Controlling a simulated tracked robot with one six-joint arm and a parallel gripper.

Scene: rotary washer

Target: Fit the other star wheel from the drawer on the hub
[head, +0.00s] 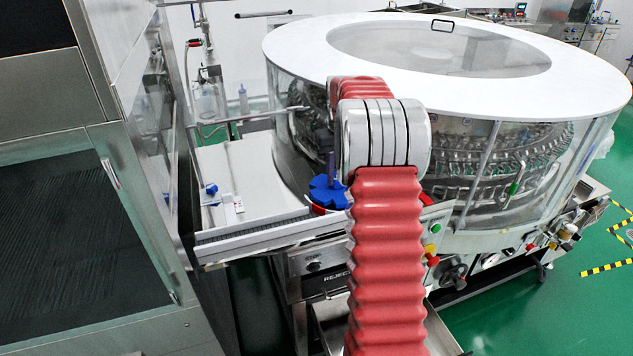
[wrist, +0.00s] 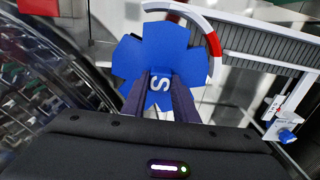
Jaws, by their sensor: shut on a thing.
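In the head view the blue star wheel (head: 326,190) shows flat at the left front of the round washer, partly behind my arm. The hub is not visible; the wheel and my arm cover that spot. I cannot tell whether the wheel is seated or held just above. An open metal drawer (head: 333,322) shows in part under the REJECT panel; its inside is mostly hidden.
A red and white curved guide (wrist: 214,44) runs close around the wheel's right side. A grey conveyor (head: 255,238) leads up to it from the left. The washer's clear wall (head: 300,150) stands close behind. A blue knob (head: 211,189) sits on the white deck at left.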

